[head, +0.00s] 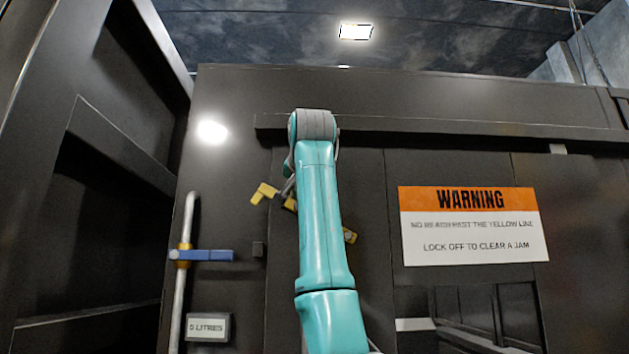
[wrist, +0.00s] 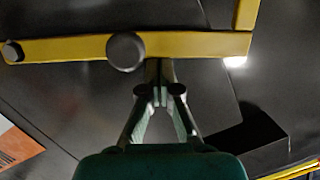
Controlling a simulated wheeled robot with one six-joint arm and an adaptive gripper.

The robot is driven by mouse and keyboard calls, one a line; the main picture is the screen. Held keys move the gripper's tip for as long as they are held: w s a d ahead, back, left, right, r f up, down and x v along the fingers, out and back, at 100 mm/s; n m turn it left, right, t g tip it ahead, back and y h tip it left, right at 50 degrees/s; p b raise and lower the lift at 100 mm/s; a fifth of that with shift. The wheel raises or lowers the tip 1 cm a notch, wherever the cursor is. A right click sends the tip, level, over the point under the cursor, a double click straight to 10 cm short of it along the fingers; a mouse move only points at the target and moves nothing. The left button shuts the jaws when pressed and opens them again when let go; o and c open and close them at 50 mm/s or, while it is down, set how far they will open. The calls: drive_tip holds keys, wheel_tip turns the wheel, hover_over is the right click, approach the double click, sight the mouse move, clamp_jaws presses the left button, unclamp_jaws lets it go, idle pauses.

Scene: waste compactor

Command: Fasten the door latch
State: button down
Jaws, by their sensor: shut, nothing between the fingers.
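The door latch is a yellow bar (head: 265,193) on the dark front, tilted from upper left to lower right. My arm hides its middle, and its lower end shows right of the arm. In the wrist view the bar (wrist: 195,45) crosses the top, with a dark round knob (wrist: 126,52), a bolt at its left end and a bent right end. My gripper (wrist: 161,94) is shut and empty, its fingertips close beside the bar near the knob; I cannot tell whether they touch.
A blue valve handle (head: 208,255) on a grey pipe (head: 189,215) stands at the left, above a small label (head: 208,327). A warning sign (head: 474,225) is at the right. A dark horizontal rail (head: 430,127) runs above, and an open dark frame (head: 90,180) stands far left.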

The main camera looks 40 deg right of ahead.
sight(281, 230)
drive_tip(key=a+f+n, duration=0.1)
drive_tip(key=f, duration=0.1)
drive_tip(key=w+f+n, duration=0.1)
drive_tip(key=f, duration=0.1)
drive_tip(key=a+f+n+g+h, duration=0.1)
drive_tip(key=shift+w+a+f+n, duration=0.3)
drive_tip(key=shift+w+f, duration=0.1)
drive_tip(key=shift+w+a+f, duration=0.15)
drive_tip(key=shift+a+f, duration=0.05)
drive_tip(key=shift+f, duration=0.85)
